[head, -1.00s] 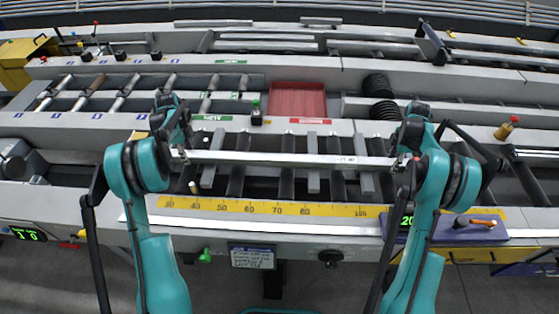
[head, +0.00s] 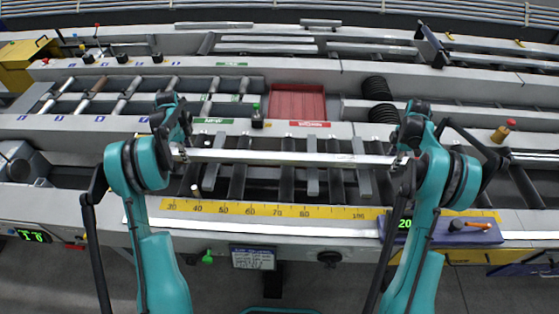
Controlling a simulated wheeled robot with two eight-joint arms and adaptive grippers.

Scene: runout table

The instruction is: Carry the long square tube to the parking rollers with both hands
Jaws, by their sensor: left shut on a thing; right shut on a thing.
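The long square tube (head: 285,157) is a pale metal bar held level above the dark rollers of the near table. My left gripper (head: 180,152) is shut on its left end. My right gripper (head: 400,160) is shut on its right end. The fingertips are small and partly hidden by my wrists. Which rollers are the parking rollers is not clear; dark rollers (head: 237,182) lie under the tube, and a bay with lighter rollers (head: 125,95) is at the upper left.
A yellow ruler (head: 270,210) runs along the front edge. A red tray (head: 297,102) and stacked black discs (head: 379,90) stand behind the tube. Several bars (head: 265,46) lie on the back racks.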

